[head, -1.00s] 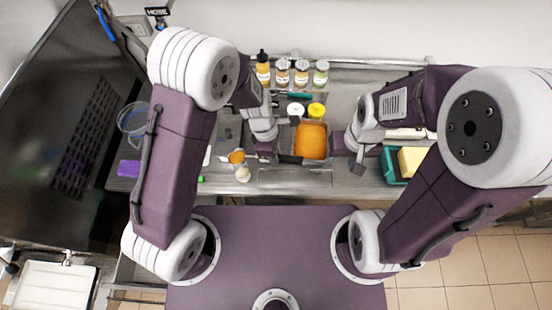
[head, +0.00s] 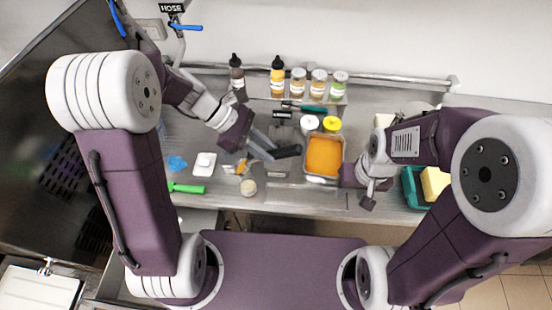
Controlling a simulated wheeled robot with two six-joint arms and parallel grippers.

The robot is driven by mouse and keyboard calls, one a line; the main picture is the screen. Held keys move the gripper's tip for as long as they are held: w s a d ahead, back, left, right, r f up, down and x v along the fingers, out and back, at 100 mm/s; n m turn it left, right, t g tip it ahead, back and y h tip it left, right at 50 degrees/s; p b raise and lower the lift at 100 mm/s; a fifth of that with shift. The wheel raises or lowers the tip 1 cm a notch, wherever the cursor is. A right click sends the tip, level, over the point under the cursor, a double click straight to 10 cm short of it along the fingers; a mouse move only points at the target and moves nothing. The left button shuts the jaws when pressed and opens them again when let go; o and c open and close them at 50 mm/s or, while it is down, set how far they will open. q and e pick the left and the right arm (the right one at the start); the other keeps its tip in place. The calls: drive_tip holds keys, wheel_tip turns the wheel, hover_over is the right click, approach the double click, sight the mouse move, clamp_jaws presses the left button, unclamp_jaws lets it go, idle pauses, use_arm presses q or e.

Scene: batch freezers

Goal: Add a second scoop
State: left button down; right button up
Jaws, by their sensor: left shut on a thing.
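My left gripper (head: 262,150) is shut on a scoop with a black handle (head: 289,151). The handle sticks out to the right of the fingers. An orange scoop end (head: 243,167) shows to their left, partly hidden. A small pale cup (head: 248,188) stands just below that end in the picture; whether they touch is unclear. The metal pan of orange gelato (head: 324,155) is to the right of the handle. My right gripper (head: 352,175) is beside the pan's lower right corner; its fingers are not clear.
Several bottles and jars (head: 298,80) stand along the back. A white-lidded and a yellow-lidded tub (head: 332,124) are behind the pan. A green-handled tool (head: 187,188), a white dish (head: 204,164) and a blue cloth (head: 177,163) lie left. A teal bin (head: 412,187) with a yellow sponge is right.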

use_arm(q)
drive_tip(key=w+a+r+h, duration=0.1)
drive_tip(key=a+r+h, duration=0.1)
drive_tip(key=a+h, duration=0.3)
drive_tip(key=shift+a+r+g+h, duration=0.2)
drive_tip(key=shift+a+g+h, duration=0.2)
drive_tip(key=shift+a, duration=0.3)
idle(0.7)
